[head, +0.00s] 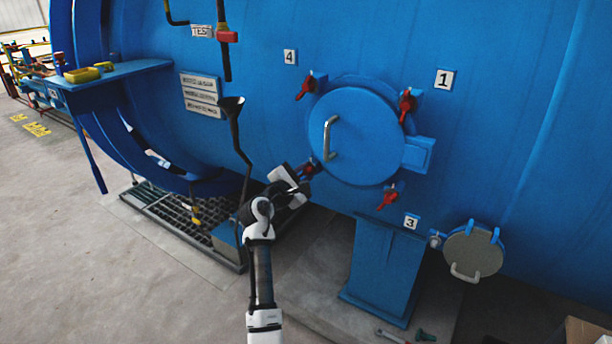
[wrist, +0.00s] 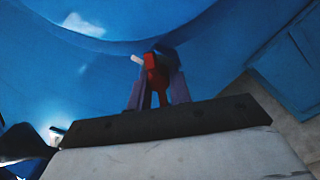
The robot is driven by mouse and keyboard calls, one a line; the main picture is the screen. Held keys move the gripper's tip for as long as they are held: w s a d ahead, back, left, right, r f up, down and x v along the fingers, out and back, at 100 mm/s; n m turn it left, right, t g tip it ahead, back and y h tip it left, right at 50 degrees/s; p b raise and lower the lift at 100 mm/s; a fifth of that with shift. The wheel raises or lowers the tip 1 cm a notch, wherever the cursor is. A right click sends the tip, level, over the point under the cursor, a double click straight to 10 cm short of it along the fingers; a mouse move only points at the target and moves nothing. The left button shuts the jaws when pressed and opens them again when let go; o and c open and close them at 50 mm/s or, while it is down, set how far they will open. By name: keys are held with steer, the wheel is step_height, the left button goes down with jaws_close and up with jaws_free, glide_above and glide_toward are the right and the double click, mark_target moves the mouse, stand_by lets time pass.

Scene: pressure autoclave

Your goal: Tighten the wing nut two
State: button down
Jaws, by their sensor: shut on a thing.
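The round blue hatch (head: 352,135) is closed on the big blue vessel, with red wing nuts around its rim. The lower-left red wing nut (head: 311,168) is at my gripper (head: 302,173); its number label is not visible behind my arm. In the wrist view, my gripper (wrist: 158,92) has its two fingers on either side of this red wing nut (wrist: 156,72) and is shut on it. The other wing nuts are the upper-left one (head: 306,86) by label 4, the upper-right one (head: 407,103) by label 1, and the lower one (head: 388,198) by label 3.
A metal handle (head: 328,138) sticks out from the hatch. A blue support pedestal (head: 384,265) stands below, with a small round cover (head: 473,252) to its right. A wrench (head: 390,336) lies on the floor.

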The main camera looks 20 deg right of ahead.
steer(key=m+b, duration=0.2)
steer(key=m, duration=0.1)
steer(key=shift+f+m, duration=0.1)
steer(key=shift+m, duration=0.3)
steer(key=m+b, duration=0.2)
steer(key=m, duration=0.1)
steer(key=shift+a+m, duration=0.1)
steer(key=shift+m, duration=0.2)
steer(key=m+b, duration=0.3)
steer(key=shift+m, duration=0.3)
steer(key=m+b, duration=0.2)
steer(key=m, duration=0.1)
steer(key=shift+m, duration=0.3)
steer(key=m+b, duration=0.1)
steer(key=m, duration=0.1)
steer(key=m+b, duration=0.3)
steer(key=m, duration=0.1)
steer(key=shift+r+b, duration=0.25)
steer(key=shift+b, duration=0.15)
steer(key=m+b, duration=0.1)
steer(key=m, duration=0.2)
steer(key=m+b, duration=0.2)
steer(key=m, duration=0.1)
steer(key=shift+s+r, duration=0.15)
steer(key=shift+d+m, duration=0.2)
steer(key=shift+m, duration=0.1)
